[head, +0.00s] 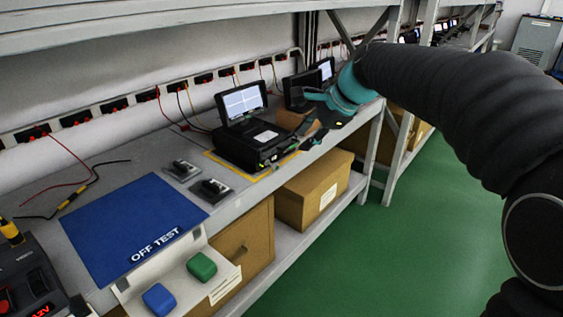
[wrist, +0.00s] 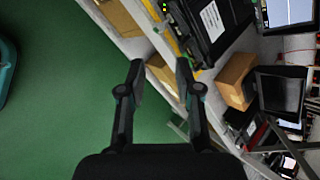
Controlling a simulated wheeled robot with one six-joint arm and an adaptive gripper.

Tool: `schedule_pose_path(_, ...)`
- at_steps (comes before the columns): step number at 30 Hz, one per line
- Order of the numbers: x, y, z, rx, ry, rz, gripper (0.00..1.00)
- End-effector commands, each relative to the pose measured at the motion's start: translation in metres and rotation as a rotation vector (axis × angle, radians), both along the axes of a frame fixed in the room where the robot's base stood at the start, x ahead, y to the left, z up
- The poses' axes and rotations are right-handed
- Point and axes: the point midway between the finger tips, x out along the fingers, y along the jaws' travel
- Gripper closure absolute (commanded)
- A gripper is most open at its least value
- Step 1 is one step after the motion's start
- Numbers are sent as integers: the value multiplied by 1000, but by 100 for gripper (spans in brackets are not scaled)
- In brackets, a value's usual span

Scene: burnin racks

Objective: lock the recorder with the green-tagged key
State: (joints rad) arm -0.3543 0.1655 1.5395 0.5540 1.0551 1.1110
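The recorder (head: 255,145) is a black unit with a raised lit screen (head: 243,101), on a yellow-outlined spot on the bench. In the wrist view the recorder (wrist: 215,35) is at the top, with small green marks along its side. My gripper (head: 312,133) is in front of the recorder's right end in the head view. In the wrist view my gripper (wrist: 160,68) has its fingers apart, with nothing between them. A green rounded block (head: 202,266) and a blue one (head: 158,299) sit on a white holder at the bench front. I cannot make out a key on either.
A blue OFF TEST mat (head: 132,225) lies left of the recorder. Two small black devices (head: 212,190) (head: 181,170) sit between them. Other units with screens (head: 300,90) stand beyond. Green floor (head: 400,240) is clear in front.

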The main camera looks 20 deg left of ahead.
Motion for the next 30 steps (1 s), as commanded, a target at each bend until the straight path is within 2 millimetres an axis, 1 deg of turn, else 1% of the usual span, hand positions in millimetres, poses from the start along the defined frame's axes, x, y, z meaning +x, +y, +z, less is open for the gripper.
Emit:
schedule_pose_path(5, 4, 14, -23, -3, 4, 2, 66)
schedule_pose_path(12, 14, 39, -59, -4, 1, 2, 66)
schedule_pose_path(18, 21, 58, -86, -3, 1, 2, 66)
schedule_pose_path(24, 25, 70, -101, -3, -1, 2, 66)
schedule_pose_path(30, 27, 73, -105, -2, -3, 1, 66)
